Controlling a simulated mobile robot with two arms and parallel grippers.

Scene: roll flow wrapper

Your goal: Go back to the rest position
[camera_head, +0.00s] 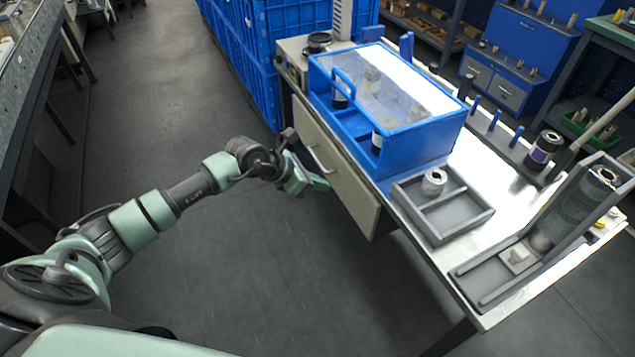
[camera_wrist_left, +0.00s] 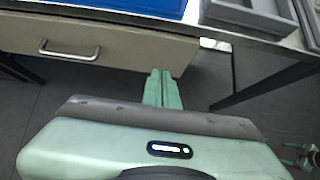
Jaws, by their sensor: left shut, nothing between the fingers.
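My left gripper (camera_head: 318,182) is in the head view, at the end of my left arm, which reaches in from the lower left. It hangs over the floor beside the front of the workbench (camera_head: 470,287), close to the drawer (camera_head: 345,180) with its metal handle. In the left wrist view its two green fingers (camera_wrist_left: 161,90) are together with nothing between them. The drawer front (camera_wrist_left: 110,42) shows just beyond and to the left of the fingers. I cannot tell whether the fingers touch it. My right gripper is not in view.
A blue machine with a clear lid (camera_head: 430,138) stands on the bench. A grey divided tray (camera_head: 440,232) holds a small roll (camera_head: 434,181). A grey holder (camera_head: 480,293) is at the bench's right end. Blue crates (camera_head: 245,60) stand behind. The floor (camera_head: 250,270) left of the bench is clear.

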